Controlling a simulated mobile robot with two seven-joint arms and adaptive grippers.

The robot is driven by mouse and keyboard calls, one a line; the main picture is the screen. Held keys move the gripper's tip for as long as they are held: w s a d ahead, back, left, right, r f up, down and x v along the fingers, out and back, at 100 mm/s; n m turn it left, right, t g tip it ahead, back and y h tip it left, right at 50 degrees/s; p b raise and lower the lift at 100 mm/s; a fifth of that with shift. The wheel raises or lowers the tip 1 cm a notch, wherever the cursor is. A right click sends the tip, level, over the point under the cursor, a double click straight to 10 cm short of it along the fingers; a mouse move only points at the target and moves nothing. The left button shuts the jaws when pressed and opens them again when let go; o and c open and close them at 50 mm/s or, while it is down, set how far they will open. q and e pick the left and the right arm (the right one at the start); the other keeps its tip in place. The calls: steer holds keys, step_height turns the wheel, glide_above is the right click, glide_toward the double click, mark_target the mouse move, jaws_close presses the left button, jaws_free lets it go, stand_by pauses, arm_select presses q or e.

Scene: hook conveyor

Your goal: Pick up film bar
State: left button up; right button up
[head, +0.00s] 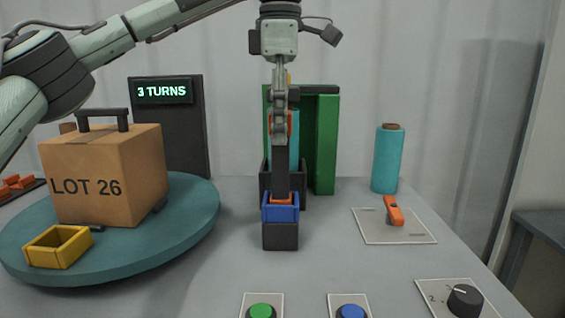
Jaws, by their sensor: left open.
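A dark upright bar (282,172), which looks like the film bar, stands with its lower end at an orange piece (282,198) in a blue holder (281,213) on a dark block. My left gripper (280,128) points straight down from above, in line with the bar's upper part. It is open and seen nearly edge-on, so I cannot tell whether its fingers touch the bar. The gripper's links hide part of the bar's top. My right gripper is not in view.
A green frame (327,145) stands close behind the gripper. A cardboard box (105,165) and yellow tray (57,247) sit on a teal turntable (190,217) at left. A teal roll (387,160), orange lever (394,211), and dial (465,299) are at right; buttons are in front.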

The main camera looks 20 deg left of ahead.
mark_target(281, 161)
arm_select(q)
step_height(281, 161, down, 6)
steer(key=shift+s+r+b, duration=0.1)
steer(key=shift+b, duration=0.25)
steer(key=shift+f, duration=0.45)
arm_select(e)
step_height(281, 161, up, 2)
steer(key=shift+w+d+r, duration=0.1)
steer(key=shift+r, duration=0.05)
arm_select(q)
steer(key=shift+d, duration=0.1)
jaws_close()
